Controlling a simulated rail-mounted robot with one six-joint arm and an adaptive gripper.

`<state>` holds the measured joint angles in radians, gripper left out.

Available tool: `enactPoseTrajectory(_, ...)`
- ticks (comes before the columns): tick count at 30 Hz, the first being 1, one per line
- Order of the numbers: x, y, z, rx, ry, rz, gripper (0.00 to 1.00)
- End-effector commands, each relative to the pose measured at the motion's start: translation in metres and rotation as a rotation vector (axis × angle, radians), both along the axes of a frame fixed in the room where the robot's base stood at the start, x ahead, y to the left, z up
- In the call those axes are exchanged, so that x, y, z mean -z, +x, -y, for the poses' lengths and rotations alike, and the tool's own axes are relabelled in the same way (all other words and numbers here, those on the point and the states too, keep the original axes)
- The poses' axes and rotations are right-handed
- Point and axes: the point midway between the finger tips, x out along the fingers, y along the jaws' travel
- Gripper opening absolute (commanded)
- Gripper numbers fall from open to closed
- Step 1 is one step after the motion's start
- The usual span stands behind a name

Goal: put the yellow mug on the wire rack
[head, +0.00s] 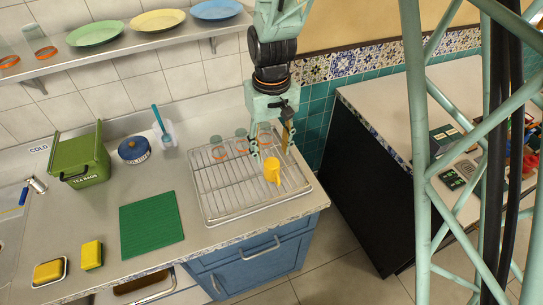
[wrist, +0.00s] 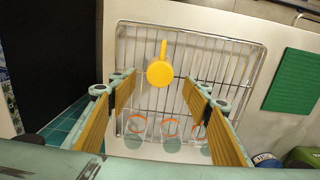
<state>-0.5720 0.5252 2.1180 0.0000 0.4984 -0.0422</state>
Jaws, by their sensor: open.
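The yellow mug (head: 272,171) stands on the wire rack (head: 215,205), towards its right side in the head view. In the wrist view the mug (wrist: 160,73) is on the wires of the rack (wrist: 222,48), with its handle pointing away from my gripper. My gripper (head: 272,143) is above the back right part of the rack, near the mug. In the wrist view its two fingers (wrist: 160,100) are wide apart with nothing between their pads. The mug appears just beyond the fingertips, apart from both. No contact between gripper and mug shows.
Several clear glasses with orange bands (wrist: 170,128) stand along the rack's back edge, below my fingers in the wrist view. Left of the rack are a green mat (head: 152,225), a blue pot (head: 134,150) and a green tea-bag box (head: 80,160). A shelf with plates (head: 158,20) hangs above.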

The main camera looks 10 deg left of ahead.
Motion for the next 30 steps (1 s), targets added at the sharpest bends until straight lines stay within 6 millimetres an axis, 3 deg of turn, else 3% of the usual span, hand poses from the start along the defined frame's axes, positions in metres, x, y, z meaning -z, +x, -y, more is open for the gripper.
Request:
enactPoseTrajectory(6, -0.023, 0.0, 0.0, 0.0, 0.001, 0.001, 0.45)
enactPoseTrajectory(12, -0.033, 0.0, 0.0, 0.0, 0.001, 0.001, 0.45)
enactPoseTrajectory(30, -0.034, 0.0, 0.0, 0.0, 0.0, 0.0, 0.45)
